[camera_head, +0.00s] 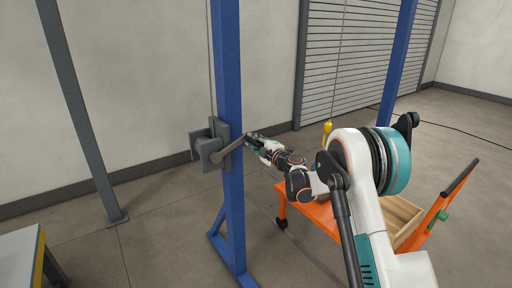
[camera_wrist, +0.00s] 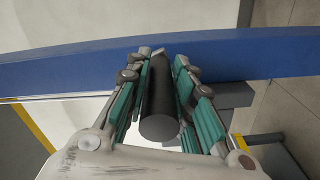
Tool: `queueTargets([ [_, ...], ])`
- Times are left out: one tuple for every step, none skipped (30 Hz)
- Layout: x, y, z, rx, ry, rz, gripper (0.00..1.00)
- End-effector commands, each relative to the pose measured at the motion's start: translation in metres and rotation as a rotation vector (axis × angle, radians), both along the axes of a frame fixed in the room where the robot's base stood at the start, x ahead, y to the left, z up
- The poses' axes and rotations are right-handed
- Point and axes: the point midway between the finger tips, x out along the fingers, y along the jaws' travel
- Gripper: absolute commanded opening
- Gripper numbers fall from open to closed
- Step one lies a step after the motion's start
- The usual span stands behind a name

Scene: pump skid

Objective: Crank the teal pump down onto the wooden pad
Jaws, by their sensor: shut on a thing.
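A grey hand winch (camera_head: 207,150) is mounted on a blue post (camera_head: 229,90) in the head view. Its crank arm (camera_head: 232,147) slants up to the right. My gripper (camera_head: 254,141) is at the end of that crank arm. In the wrist view, the dark cylindrical crank grip (camera_wrist: 160,105) lies lengthwise between my gripper's two teal-padded fingers (camera_wrist: 158,90), which are shut on it. I cannot make out the teal pump, and I cannot identify the wooden pad; my arm covers much of the right side.
An orange cart (camera_head: 318,214) with a wooden box (camera_head: 401,217) stands at right, partly behind my arm. A yellow hook (camera_head: 327,129) hangs on a thin cable. A grey post (camera_head: 75,105) and a table (camera_head: 20,258) stand at left. Floor between them is clear.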

Motion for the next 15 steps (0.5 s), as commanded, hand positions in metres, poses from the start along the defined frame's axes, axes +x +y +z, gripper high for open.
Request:
queueTargets([
  [-0.001,0.001,0.006,-0.023,-0.014,-0.001,0.00],
  [-0.002,0.002,0.008,-0.037,-0.022,0.000,0.00],
  [-0.002,0.003,0.011,-0.053,-0.032,0.000,0.00],
  [-0.003,0.004,0.012,-0.065,-0.040,0.000,0.00],
  [-0.003,0.005,0.013,-0.076,-0.045,0.000,0.00],
  [-0.004,0.005,0.015,-0.088,-0.052,0.000,0.00],
  [-0.004,0.006,0.016,-0.096,-0.057,0.000,0.00],
  [-0.005,0.007,0.017,-0.103,-0.062,0.001,0.00],
  [-0.005,0.007,0.018,-0.111,-0.067,0.001,0.00],
  [-0.005,0.008,0.019,-0.116,-0.070,0.001,0.00],
  [-0.005,0.008,0.019,-0.121,-0.073,0.001,0.00],
  [-0.006,0.009,0.020,-0.126,-0.075,0.002,0.00],
  [-0.006,0.009,0.020,-0.129,-0.077,0.002,0.00],
  [-0.006,0.009,0.020,-0.130,-0.078,0.002,0.00],
  [-0.006,0.009,0.020,-0.133,-0.080,0.003,0.00],
])
